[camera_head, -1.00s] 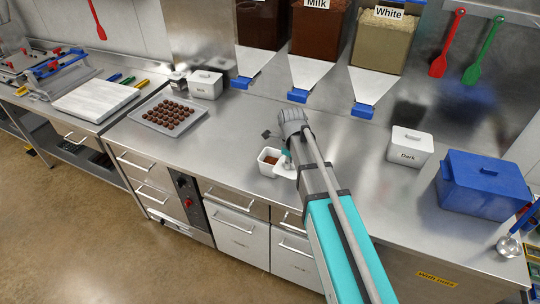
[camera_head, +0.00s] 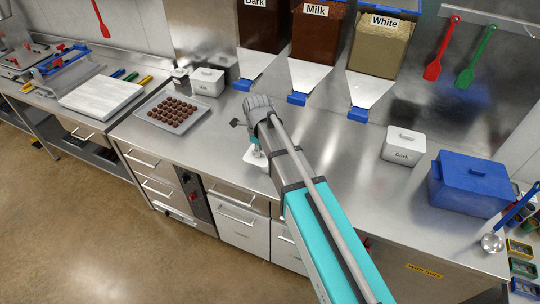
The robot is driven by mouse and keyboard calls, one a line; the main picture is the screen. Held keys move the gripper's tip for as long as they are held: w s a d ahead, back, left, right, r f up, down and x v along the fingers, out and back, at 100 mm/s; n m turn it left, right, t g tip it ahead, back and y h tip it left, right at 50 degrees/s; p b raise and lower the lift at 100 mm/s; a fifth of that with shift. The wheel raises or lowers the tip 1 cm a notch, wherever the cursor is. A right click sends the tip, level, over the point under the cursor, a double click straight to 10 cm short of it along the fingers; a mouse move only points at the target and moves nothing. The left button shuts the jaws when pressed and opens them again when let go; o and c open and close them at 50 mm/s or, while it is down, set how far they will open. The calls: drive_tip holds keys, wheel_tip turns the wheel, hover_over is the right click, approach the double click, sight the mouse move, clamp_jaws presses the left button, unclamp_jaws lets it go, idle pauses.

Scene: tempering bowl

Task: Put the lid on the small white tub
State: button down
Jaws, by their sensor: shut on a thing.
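The small white tub (camera_head: 254,164) stands near the front edge of the steel counter, left of my arm. Its brown contents no longer show. My gripper (camera_head: 257,150) is directly above the tub, mostly hidden behind my wrist, with a teal part showing. It is shut on the white lid (camera_head: 252,155), which lies over the tub's opening. Lid and tub blend into one white shape, so I cannot tell whether the lid is seated or slightly above the rim.
A tray of chocolates (camera_head: 174,113) and a lidded white tub (camera_head: 208,82) are at left. A white "Dark" tub (camera_head: 404,147) and a blue box (camera_head: 470,185) stand at right. Dispensers (camera_head: 310,35) hang behind. Counter between my arm and the Dark tub is clear.

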drive_tip(key=w+d+f+b, duration=0.3)
drive_tip(key=w+f+b, duration=0.6)
drive_tip(key=w, duration=0.3)
drive_tip(key=shift+w+d, duration=0.2)
drive_tip(key=shift+w, duration=0.2)
drive_tip(key=shift+w+d+f+b, duration=0.1)
drive_tip(key=shift+w+f+b, duration=0.1)
drive_tip(key=shift+f+b, duration=0.85)
drive_tip(key=shift+w+f+b, duration=0.15)
drive_tip(key=shift+f+b, duration=0.85)
drive_tip(key=shift+f+b, duration=0.3)
drive_tip(key=shift+f, duration=0.05)
drive_tip(key=c, duration=0.7)
unclamp_jaws()
